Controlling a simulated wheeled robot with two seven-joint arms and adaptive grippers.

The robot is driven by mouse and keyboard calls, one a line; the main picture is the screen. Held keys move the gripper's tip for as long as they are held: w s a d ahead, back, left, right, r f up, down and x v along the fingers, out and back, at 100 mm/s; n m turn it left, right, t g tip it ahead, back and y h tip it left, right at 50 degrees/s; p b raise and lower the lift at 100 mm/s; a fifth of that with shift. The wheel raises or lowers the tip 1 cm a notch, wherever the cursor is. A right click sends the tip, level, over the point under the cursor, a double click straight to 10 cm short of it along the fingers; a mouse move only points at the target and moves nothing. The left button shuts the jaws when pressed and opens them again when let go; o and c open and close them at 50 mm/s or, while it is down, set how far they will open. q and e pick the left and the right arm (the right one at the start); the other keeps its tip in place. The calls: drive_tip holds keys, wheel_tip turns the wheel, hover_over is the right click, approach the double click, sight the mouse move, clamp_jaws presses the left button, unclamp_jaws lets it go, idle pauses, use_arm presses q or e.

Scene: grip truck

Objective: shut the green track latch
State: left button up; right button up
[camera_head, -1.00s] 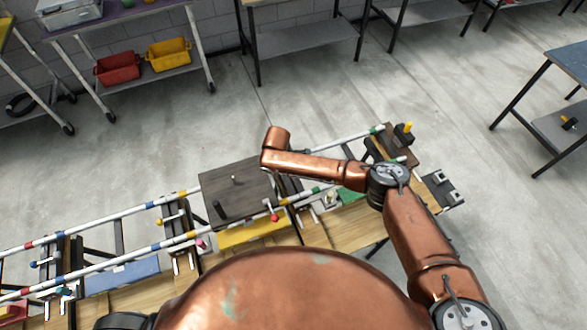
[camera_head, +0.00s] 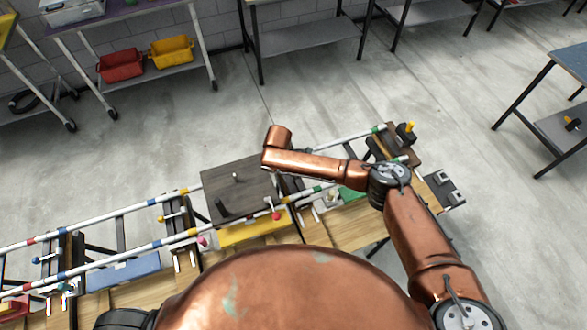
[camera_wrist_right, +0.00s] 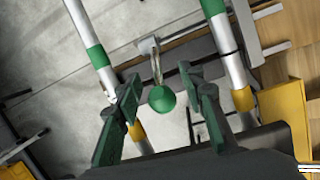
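The green track latch shows in the right wrist view as a metal lever with a green ball knob (camera_wrist_right: 161,99) on its end, below a pale bracket (camera_wrist_right: 148,45). My right gripper (camera_wrist_right: 160,88) has green fingers spread apart, one on each side of the knob. I cannot tell whether either finger touches it. In the head view my right arm reaches in from the right over the track; its gripper and the green knob are not visible there. My left gripper is not in view.
White rails (camera_head: 130,209) with coloured bands run along the truck. A dark box (camera_head: 238,190) sits on the track, with a red-knobbed lever (camera_head: 275,214) beside it. Yellow (camera_head: 245,232) and blue (camera_head: 123,273) panels lie nearer. Open floor lies behind the truck.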

drive_tip(key=v, duration=1.2)
